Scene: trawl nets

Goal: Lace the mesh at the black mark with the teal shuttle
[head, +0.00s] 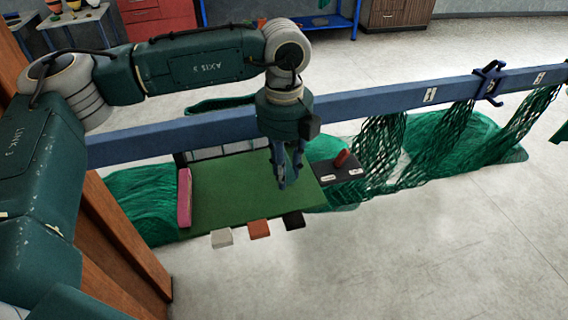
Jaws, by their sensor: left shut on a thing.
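My left gripper (284,182) points down over the right part of a green board (235,195). It is shut on a slim bluish thing, mostly hidden between the fingers, which I take for the teal shuttle. A black tab (293,220) is at the board's front edge, just in front of the gripper and apart from it; it seems to be the black mark. An orange tab (259,229) and a white tab (222,238) sit left of it. Mesh cords on the board are too fine to make out. My right gripper is not in view.
A pink bar (184,197) lies along the board's left side. A blue beam (390,96) crosses behind, with green nets (450,140) hanging right.

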